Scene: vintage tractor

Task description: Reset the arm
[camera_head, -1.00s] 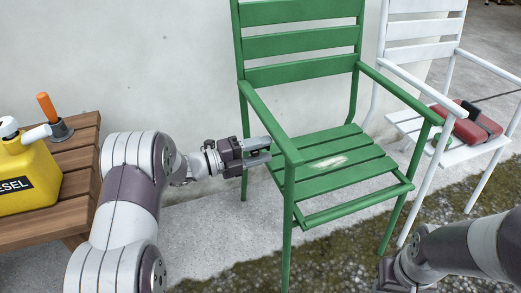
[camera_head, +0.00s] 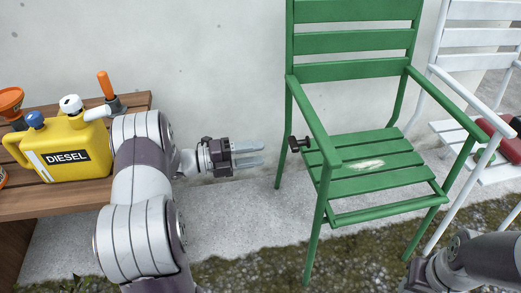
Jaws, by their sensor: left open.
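My left gripper (camera_head: 260,153) is open, with its two pale fingers apart and nothing between them. It points right, in the gap between the wooden bench and the green chair. A small dark knob-like object (camera_head: 299,144) shows at the left edge of the green chair's seat, to the right of the fingertips and apart from them. Whether it rests on the seat or is fixed there, I cannot tell. My right arm (camera_head: 465,263) shows at the lower right; its gripper fingers are not visible.
The green chair (camera_head: 375,183) stands right of the gripper. A white chair (camera_head: 490,180) with a red and black object (camera_head: 509,141) is farther right. A wooden bench (camera_head: 60,205) at left holds a yellow diesel can (camera_head: 62,148) and an orange-handled tool (camera_head: 107,90). A wall is behind.

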